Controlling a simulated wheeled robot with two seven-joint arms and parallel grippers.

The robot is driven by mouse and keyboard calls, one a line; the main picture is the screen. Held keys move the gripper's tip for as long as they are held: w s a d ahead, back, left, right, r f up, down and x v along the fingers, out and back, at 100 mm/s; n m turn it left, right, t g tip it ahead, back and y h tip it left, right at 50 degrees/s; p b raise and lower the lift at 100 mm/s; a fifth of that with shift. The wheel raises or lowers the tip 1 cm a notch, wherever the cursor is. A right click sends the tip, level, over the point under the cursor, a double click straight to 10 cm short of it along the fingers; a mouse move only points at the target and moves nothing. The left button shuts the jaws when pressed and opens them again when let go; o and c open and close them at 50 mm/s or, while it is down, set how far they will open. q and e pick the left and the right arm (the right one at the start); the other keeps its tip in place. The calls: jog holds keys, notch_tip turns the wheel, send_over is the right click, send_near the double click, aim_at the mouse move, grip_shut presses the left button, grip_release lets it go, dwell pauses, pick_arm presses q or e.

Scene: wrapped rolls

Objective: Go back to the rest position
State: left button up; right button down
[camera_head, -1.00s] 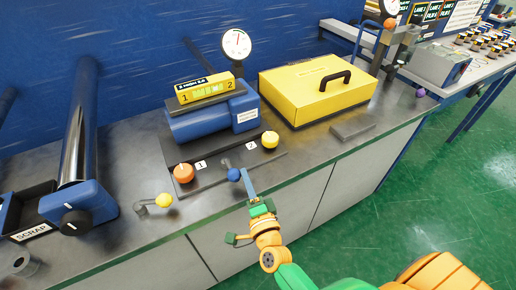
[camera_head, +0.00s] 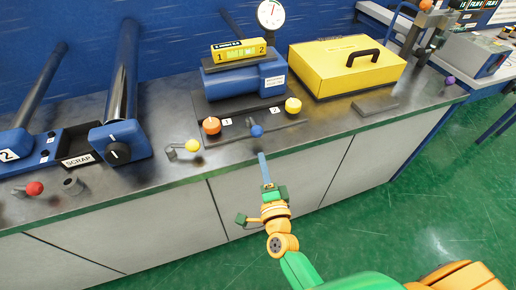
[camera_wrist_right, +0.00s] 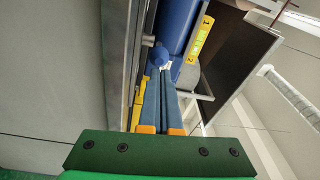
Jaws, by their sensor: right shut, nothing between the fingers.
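My right gripper (camera_head: 262,158) is shut and empty in the head view. Its blue fingers point at the bench, just in front of its front edge and below the blue knob (camera_head: 257,131). In the right wrist view the two fingers (camera_wrist_right: 166,78) lie together, with the blue knob (camera_wrist_right: 158,56) beyond their tips. A gap shows between fingertips and knob in the head view. The knob stands on a dark plate before the blue machine (camera_head: 243,77), between an orange knob (camera_head: 211,125) and a yellow knob (camera_head: 293,105). My left gripper is not in view.
On the grey bench stand a yellow case (camera_head: 345,68), a flat dark block (camera_head: 375,105), a yellow-knobbed lever (camera_head: 192,146), a red-knobbed lever (camera_head: 34,188), a scrap bin (camera_head: 80,158) and dark rolls (camera_head: 123,75). The green floor (camera_head: 420,215) at right is clear.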

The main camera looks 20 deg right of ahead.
jog(key=s+a+f+n+g+y, duration=0.15)
jog(key=s+f+n+g, duration=0.3)
jog(key=f, duration=0.65)
jog(key=s+a+f+n+g+y, duration=0.1)
jog(key=s+f+n+g+y, duration=0.15)
jog(key=s+f+n, duration=0.55)
jog(key=s+d+f+n+g, duration=0.2)
jog(key=s+f, duration=0.3)
jog(key=s, duration=0.3)
jog(key=s+d+f+n+g+h, duration=0.1)
jog(key=s+d+f+n+g, duration=0.2)
jog(key=s+f+g, duration=0.2)
jog(key=s+d+f+n+g+h, duration=0.1)
jog(key=s+d+f+n+g, duration=0.1)
jog(key=s+f, duration=0.4)
jog(key=s+d+g, duration=0.1)
jog(key=s, duration=0.4)
jog(key=shift+d+g, duration=0.25)
jog(key=shift+g, duration=0.05)
jog(key=shift+r, duration=0.1)
